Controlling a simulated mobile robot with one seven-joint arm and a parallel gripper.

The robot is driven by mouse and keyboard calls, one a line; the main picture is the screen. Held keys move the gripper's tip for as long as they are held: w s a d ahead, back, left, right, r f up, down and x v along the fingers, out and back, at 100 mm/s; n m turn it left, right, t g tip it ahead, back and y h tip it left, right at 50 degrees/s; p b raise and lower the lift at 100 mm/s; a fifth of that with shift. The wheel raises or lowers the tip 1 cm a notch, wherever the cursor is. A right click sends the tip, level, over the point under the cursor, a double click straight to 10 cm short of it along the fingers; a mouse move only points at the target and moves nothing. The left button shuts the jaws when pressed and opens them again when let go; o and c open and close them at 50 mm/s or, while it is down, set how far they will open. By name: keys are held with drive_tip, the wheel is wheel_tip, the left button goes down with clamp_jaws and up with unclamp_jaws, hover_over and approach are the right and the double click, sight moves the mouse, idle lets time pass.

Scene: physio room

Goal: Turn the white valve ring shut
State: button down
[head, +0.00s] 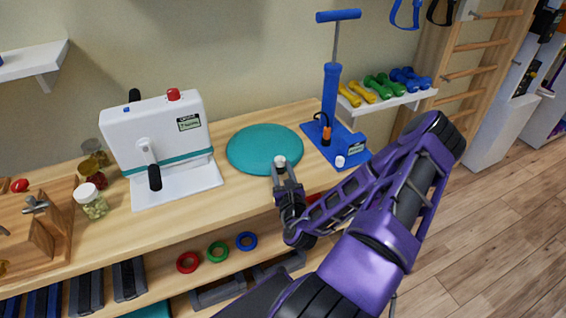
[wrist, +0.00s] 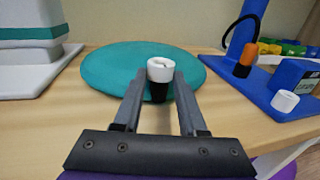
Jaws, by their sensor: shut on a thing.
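The white valve ring (head: 280,160) sits at the near edge of the round teal cushion (head: 258,148). In the wrist view the ring (wrist: 161,68) has a short black stub under it, in front of the cushion (wrist: 108,76). My gripper (head: 280,170) reaches in from the front right, with its fingertips on either side of the ring and stub. It is shut on them, as the wrist view also shows (wrist: 160,85). The stub's lower end and its join to the cushion are hard to make out. The ring looks upright.
A blue hand pump (head: 331,95) with an orange-tipped hose stands right of the cushion; a second white ring (head: 340,161) is on its base. A white machine (head: 158,138) stands left. Jars and a wooden block (head: 40,240) are further left. Bare wood (wrist: 60,125) lies in front.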

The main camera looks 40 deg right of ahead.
drive_tip(key=shift+m+h, duration=0.3)
drive_tip(key=shift+h, duration=0.2)
drive_tip(key=shift+w, duration=0.1)
drive_tip(key=shift+c, duration=2.3)
unclamp_jaws()
drive_tip(key=shift+p, duration=0.35)
